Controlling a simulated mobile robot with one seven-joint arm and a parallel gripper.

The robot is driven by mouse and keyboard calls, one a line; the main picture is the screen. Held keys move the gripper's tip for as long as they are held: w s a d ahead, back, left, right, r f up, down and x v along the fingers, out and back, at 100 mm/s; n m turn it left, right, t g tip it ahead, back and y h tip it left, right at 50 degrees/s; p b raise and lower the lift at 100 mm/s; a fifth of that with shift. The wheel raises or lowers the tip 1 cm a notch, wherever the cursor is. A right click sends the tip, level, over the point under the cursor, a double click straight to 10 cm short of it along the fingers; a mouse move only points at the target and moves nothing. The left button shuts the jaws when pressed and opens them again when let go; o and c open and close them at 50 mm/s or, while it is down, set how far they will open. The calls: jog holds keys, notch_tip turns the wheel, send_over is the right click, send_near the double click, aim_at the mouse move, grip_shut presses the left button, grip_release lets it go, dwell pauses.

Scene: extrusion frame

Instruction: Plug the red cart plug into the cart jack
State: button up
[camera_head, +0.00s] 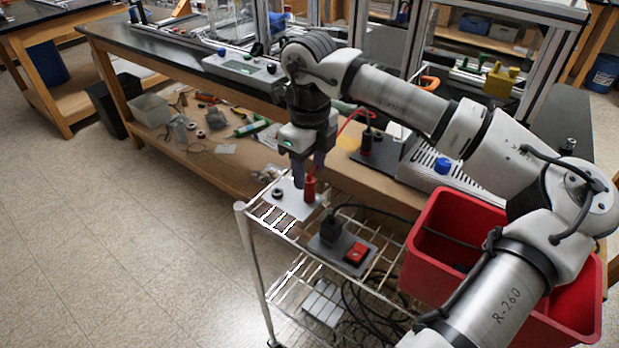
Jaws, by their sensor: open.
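The red cart plug (310,189) stands upright on a pale plate (296,207) on the wire cart's top shelf. A round black socket, which looks like the cart jack (278,193), is on the same plate to the left of the plug. My gripper (309,178) points down over the plate with its dark fingers open. The fingertips are close to the plug's top; I cannot tell whether they touch it or straddle it.
A grey plate with a black plug and a red switch (356,253) sits nearer on the cart. A red bin (425,262) stands to the right. The workbench (222,95) is behind, with another red plug (366,142) and a red cable on it. Open floor lies left.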

notch_tip(320, 180, up, 11)
jog(key=b, duration=0.1)
jog(key=shift+f, duration=0.15)
jog(key=shift+a, duration=0.1)
